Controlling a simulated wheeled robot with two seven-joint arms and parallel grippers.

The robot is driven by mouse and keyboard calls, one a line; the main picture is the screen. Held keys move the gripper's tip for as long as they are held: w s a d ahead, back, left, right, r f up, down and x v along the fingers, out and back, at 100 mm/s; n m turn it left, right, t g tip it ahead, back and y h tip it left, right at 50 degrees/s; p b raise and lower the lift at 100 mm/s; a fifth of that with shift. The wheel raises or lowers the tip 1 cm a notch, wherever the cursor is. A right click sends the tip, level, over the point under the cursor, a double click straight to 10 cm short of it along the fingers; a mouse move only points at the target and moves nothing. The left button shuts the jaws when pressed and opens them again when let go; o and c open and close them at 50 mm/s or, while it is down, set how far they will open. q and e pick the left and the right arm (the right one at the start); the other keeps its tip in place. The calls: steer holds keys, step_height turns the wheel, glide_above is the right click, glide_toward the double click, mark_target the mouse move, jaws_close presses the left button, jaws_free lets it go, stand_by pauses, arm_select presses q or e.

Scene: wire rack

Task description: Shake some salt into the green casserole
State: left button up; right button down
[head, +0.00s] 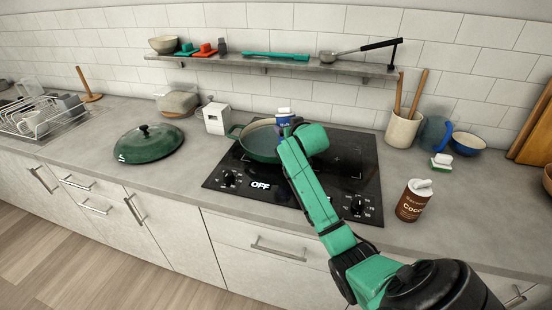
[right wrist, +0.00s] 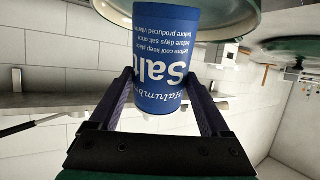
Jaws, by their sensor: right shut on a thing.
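The blue salt container (head: 285,119) with a white top is held by my right gripper (head: 290,127) above the right side of the green casserole. It looks roughly upright in the head view. In the right wrist view the salt container (right wrist: 165,50) sits between the two fingers (right wrist: 160,88), its lettering upside down in the picture. The green casserole (head: 240,133) is open and stands on the cooktop. My arm and the salt hide its right part. The casserole's side shows at the top of the right wrist view (right wrist: 225,18). My left gripper is not in view.
The green lid (head: 148,144) lies on the counter at left. A white box-shaped item (head: 216,118) stands close to the casserole. A brown cocoa can (head: 413,203) is right of the black cooktop (head: 345,160). A wall shelf (head: 280,64) runs behind.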

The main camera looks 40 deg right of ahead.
mark_target(288, 115)
steer(key=shift+w+d+r+p, duration=0.1)
steer(key=shift+w+p, duration=0.2)
steer(key=shift+p, duration=0.1)
steer(key=shift+w+f, duration=0.15)
steer(key=shift+f, duration=0.05)
step_height(288, 115, up, 4)
steer(key=t+b, duration=0.1)
steer(key=b, duration=0.2)
steer(key=t+h+b, duration=0.1)
steer(key=t+b, duration=0.1)
steer(key=b, duration=0.1)
steer(key=shift+r+m+t+h+b, duration=0.15)
steer(key=shift+m+t+h+b, duration=0.15)
steer(key=shift+r, duration=0.35)
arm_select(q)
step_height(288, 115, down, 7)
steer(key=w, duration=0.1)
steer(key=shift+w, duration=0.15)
arm_select(e)
steer(key=shift+r, duration=0.1)
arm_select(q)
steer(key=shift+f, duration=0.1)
arm_select(e)
steer(key=shift+s, duration=0.2)
steer(key=shift+w, duration=0.1)
